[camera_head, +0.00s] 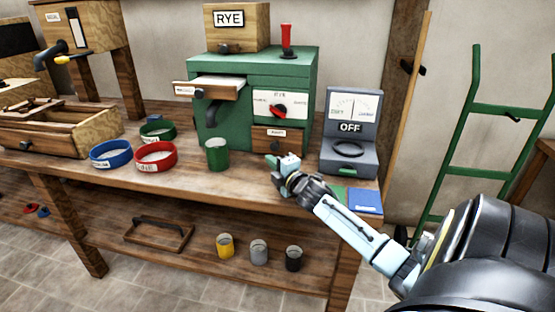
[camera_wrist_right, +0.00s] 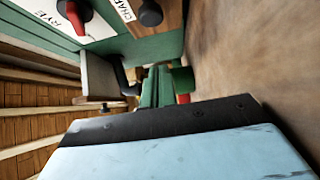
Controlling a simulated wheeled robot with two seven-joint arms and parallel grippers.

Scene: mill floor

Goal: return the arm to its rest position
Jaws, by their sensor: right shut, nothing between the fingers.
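My right arm reaches in from the lower right in the head view. Its gripper (camera_head: 285,162) is shut and empty, over the bench (camera_head: 245,183) in front of the green mill (camera_head: 213,85) and left of the grey meter (camera_head: 350,165). The mill's red knob (camera_wrist_right: 73,14) and a dark drawer knob (camera_wrist_right: 150,13) show at the top there. My left gripper is not in view.
A green cup (camera_head: 217,153) stands left of the gripper. Red (camera_head: 155,157), blue (camera_head: 111,154) and green (camera_head: 157,130) rings lie farther left. A blue booklet (camera_head: 365,200) lies at the bench's right end, close by my forearm. A green ladder-like frame (camera_head: 495,110) stands at right.

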